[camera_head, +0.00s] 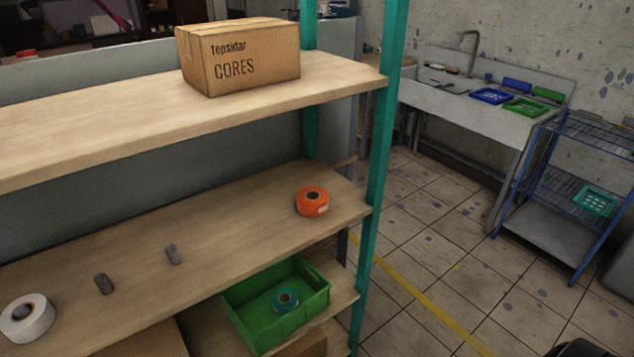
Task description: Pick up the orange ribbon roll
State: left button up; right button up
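The orange ribbon roll (312,202) lies flat on the middle shelf, near its right end and close to the teal post. It has a dark hole in its centre and a pale label on its side. Nothing touches it. Neither of my grippers can be clearly seen in the head view.
The middle shelf (230,215) also holds a white roll (27,318) and two small grey cylinders (104,284). A cardboard box (239,56) stands on the shelf above. Below, a green crate (245,341) holds a teal roll (285,300). A teal post (380,150) stands right of the roll.

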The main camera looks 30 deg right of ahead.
aim_at(311, 201)
jog(key=l+z, duration=0.1)
jog(key=z, duration=0.3)
jog(key=l+z, duration=0.1)
jog(key=z, duration=0.3)
